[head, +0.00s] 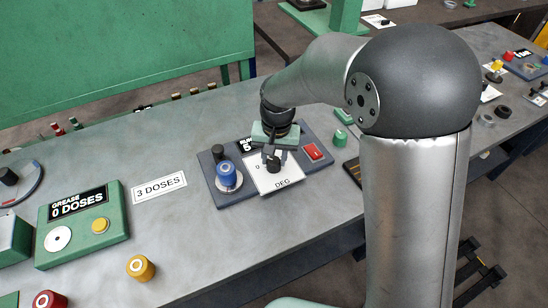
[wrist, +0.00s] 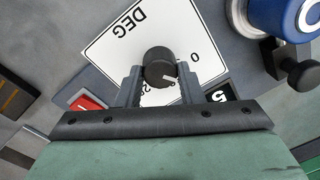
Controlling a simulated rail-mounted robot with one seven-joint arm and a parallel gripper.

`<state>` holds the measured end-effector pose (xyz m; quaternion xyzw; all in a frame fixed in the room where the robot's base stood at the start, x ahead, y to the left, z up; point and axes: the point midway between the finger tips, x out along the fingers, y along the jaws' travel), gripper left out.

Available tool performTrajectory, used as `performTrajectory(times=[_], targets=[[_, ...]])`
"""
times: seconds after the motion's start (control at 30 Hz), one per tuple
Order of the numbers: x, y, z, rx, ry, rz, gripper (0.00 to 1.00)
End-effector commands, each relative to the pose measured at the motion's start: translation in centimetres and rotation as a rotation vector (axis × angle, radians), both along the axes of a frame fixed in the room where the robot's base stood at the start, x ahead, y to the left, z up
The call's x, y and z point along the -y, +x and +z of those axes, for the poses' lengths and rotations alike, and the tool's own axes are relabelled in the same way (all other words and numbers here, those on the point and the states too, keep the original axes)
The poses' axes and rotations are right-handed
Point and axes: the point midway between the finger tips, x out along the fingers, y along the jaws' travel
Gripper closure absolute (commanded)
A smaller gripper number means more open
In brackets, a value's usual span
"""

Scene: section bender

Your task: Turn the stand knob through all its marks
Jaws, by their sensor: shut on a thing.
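The stand knob (wrist: 158,64) is a small black round knob with a white pointer line, set on a white dial plate (wrist: 112,45) marked "DEG" and "0". In the wrist view my gripper (wrist: 160,82) is shut on the knob, one finger on each side. The pointer line faces the gripper side, a little towards the right. Some of the dial's marks are hidden behind the fingers and palm. In the head view the knob (head: 273,163) shows dark under my gripper (head: 272,152), on the grey stand panel (head: 224,199).
On the same panel are a blue knob (head: 228,175), a red switch (head: 313,152) and a partly hidden black display. A green grease box (head: 82,227) reads "0 DOSES", beside a "3 DOSES" card (head: 159,187). Yellow (head: 140,268) and red (head: 50,300) knobs stand at the front left.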

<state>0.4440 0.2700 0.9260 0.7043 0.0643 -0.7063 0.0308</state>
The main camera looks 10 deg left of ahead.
Motion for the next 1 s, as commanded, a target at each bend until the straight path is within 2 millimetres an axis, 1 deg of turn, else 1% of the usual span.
performTrajectory(times=[0.2,0.5,0.7,1.0], targets=[[-0.01,-0.05,-0.10,0.000,0.000,-0.201,0.89],[0.00,-0.10,-0.04,0.000,0.000,-0.427,0.89],[-0.03,-0.15,-0.03,-0.001,0.000,-0.523,0.89],[-0.02,-0.15,-0.02,-0.002,0.000,-0.581,0.89]])
